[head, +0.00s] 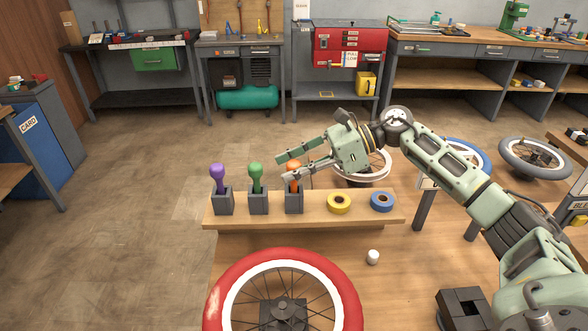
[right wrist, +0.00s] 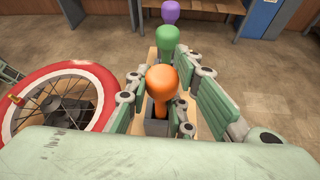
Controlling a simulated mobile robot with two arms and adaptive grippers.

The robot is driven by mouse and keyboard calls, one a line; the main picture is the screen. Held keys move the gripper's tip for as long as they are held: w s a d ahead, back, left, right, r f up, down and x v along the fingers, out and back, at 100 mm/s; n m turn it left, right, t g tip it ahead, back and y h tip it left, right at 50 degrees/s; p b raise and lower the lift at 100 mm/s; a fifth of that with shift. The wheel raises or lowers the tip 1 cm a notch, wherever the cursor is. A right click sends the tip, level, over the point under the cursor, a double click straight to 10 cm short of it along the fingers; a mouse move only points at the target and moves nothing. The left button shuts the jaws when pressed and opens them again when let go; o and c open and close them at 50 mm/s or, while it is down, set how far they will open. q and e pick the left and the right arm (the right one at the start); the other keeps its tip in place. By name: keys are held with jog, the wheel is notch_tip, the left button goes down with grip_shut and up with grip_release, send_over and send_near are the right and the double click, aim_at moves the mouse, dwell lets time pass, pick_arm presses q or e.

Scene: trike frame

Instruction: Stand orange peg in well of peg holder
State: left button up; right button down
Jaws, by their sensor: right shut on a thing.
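The orange peg (head: 293,164) stands with its stem end in the well of a dark grey peg holder (head: 294,203), the rightmost of three on a wooden shelf board. In the right wrist view the orange peg (right wrist: 162,82) has its round head up and its stem leaning slightly in the square holder (right wrist: 154,124). My right gripper (head: 284,168) reaches in from the right, with its fingers on either side of the peg, shut on it. The fingers hide part of the stem, so I cannot tell how deep it sits. My left gripper is not in view.
A purple peg (head: 217,174) and a green peg (head: 255,172) stand in holders to the left. Yellow tape (head: 339,203) and blue tape (head: 382,202) lie to the right. A red-tyred wheel (head: 228,284) and a small white object (head: 372,257) are in front.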

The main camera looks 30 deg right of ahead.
jog(key=shift+f, duration=0.2)
jog(key=c, duration=1.5)
grip_release()
jog(key=shift+o, duration=0.2)
jog(key=v, duration=1.2)
